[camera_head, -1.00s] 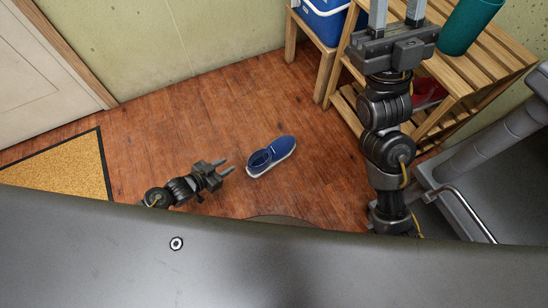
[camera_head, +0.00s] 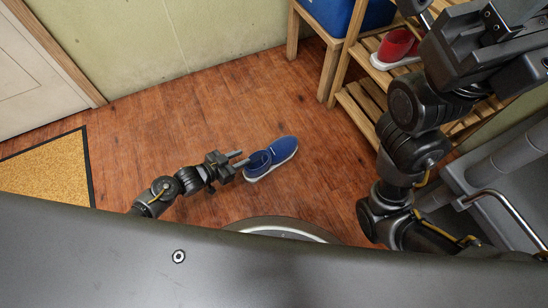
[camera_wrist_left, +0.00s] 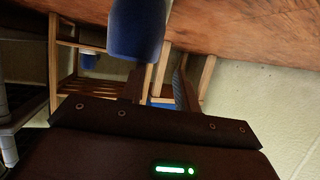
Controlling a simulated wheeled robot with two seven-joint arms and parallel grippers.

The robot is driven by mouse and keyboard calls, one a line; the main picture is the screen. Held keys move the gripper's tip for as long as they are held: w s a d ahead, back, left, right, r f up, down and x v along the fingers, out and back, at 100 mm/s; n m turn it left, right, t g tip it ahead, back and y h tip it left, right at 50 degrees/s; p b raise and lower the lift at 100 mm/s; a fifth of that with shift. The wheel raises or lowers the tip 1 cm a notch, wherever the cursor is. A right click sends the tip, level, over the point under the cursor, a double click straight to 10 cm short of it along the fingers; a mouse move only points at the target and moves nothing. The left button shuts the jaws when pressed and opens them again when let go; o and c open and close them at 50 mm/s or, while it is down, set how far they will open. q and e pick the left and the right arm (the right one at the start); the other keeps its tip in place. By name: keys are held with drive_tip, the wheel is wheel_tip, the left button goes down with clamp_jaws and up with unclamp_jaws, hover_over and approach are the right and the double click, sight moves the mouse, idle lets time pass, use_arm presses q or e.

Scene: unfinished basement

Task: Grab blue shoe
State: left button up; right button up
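The blue shoe (camera_head: 279,152) with a white sole lies on the wooden floor, its opening toward my left gripper. My left gripper (camera_head: 246,159) reaches in from the left with its fingers apart; one fingertip overlaps the heel opening in the head view. I cannot tell whether it touches. In the left wrist view the shoe (camera_wrist_left: 137,28) fills the top middle, and the open fingers (camera_wrist_left: 158,88) show nothing clamped between them. My right gripper (camera_head: 470,45) is raised at the upper right, its fingertips largely cut off.
A wooden rack (camera_head: 362,108) stands at right and holds a red shoe (camera_head: 398,46). A blue cooler (camera_head: 352,12) sits on a wooden stand at the top. A yellow doormat (camera_head: 48,172) lies at left. Floor around the blue shoe is clear.

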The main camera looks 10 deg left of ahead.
sight(251, 155)
use_arm(q)
drive_tip(key=b+x, duration=0.2)
drive_tip(key=x, duration=0.1)
drive_tip(key=b+x, duration=0.2)
drive_tip(key=shift+s+d+f, duration=0.15)
drive_tip(key=shift+s+f, duration=0.1)
drive_tip(key=shift+s, duration=0.1)
drive_tip(key=shift+w+d, duration=0.15)
drive_tip(key=shift+w, duration=0.05)
drive_tip(key=shift+c, duration=0.2)
clamp_jaws()
drive_tip(key=shift+s, duration=0.1)
idle(0.8)
